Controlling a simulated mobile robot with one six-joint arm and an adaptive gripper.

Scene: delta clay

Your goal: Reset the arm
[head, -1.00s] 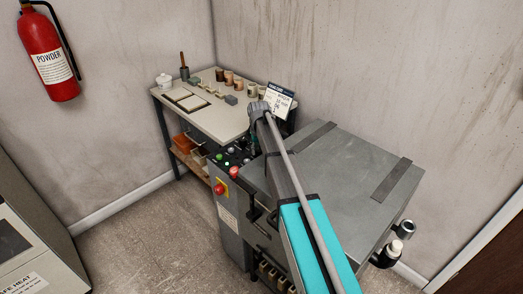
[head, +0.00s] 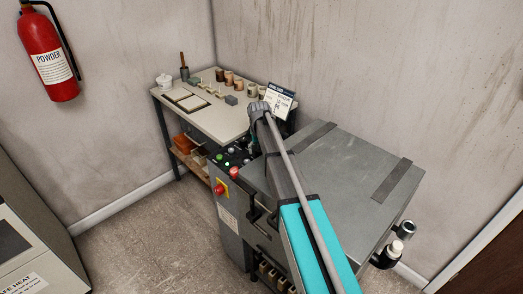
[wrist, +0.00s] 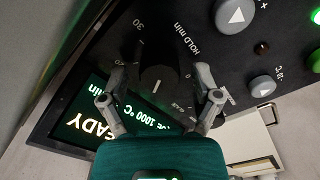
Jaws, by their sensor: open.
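My gripper (wrist: 160,92) is open in the wrist view, its two fingers spread to either side of a dark dial (wrist: 158,78) marked "HOLD min". I cannot tell whether a finger touches the dial. A lit display (wrist: 105,120) below left shows "READY" in part and "1000 °C". In the head view my arm reaches over the grey machine (head: 335,165) towards its control panel (head: 237,158). The gripper itself is mostly hidden there behind my arm.
Grey buttons (wrist: 235,15) and a green light (wrist: 315,62) lie right of the dial. A red knob (head: 219,189) is on the machine's front. A table (head: 222,122) with cups and blocks stands behind. A fire extinguisher (head: 48,55) hangs on the left wall. Floor (head: 140,240) is clear at left.

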